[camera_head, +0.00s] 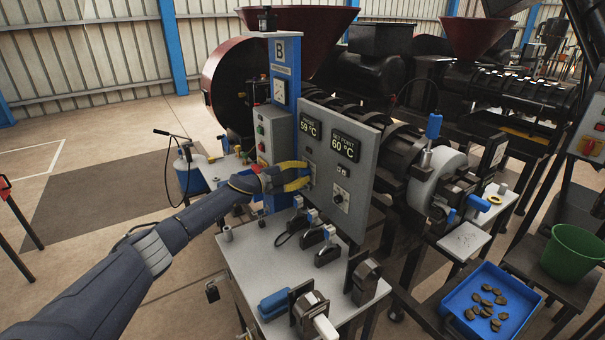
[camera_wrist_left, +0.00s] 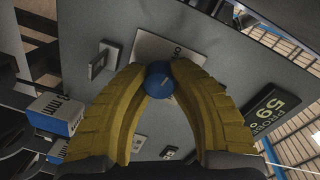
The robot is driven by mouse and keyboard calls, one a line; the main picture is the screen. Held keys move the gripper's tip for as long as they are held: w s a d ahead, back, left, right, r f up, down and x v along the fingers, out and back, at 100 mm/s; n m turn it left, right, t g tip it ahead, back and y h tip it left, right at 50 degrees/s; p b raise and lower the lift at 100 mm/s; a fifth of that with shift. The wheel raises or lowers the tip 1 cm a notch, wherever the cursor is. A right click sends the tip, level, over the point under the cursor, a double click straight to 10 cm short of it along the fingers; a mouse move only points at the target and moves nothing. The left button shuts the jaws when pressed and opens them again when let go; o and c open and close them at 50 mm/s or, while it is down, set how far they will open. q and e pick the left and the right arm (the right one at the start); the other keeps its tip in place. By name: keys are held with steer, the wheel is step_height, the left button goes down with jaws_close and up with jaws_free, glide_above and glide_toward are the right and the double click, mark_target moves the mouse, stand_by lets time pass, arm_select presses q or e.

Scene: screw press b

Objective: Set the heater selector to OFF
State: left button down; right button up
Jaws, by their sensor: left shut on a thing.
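The grey control panel (camera_head: 328,150) of the press carries two displays, one reading 59 °C (camera_head: 310,126) and one reading 60 °C (camera_head: 344,146). My left gripper (camera_head: 305,176) has yellow fingers and reaches the panel's left part, below the 59 display. In the left wrist view its fingers (camera_wrist_left: 160,72) are shut on a round blue knob (camera_wrist_left: 159,82), in front of a white plate (camera_wrist_left: 150,46). I take this knob to be the heater selector. The fingers hide most of the plate's lettering, so the knob's setting cannot be read. My right gripper is not in view.
Another dial (camera_head: 341,198) sits lower right on the panel, with small switches above it. A grey table (camera_head: 262,262) with blocks and tools stands below the panel. A blue column (camera_head: 283,100) is beside it. A blue tray (camera_head: 468,325) is at the lower right.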

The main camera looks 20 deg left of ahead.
arm_select(q)
steer(key=shift+w+a+r, duration=0.1)
steer(key=shift+a+r, duration=0.05)
stand_by(0.4)
steer(key=c, duration=1)
jaws_free()
steer(key=f+v, duration=0.1)
steer(key=v, duration=1.1)
steer(key=shift+r, duration=0.3)
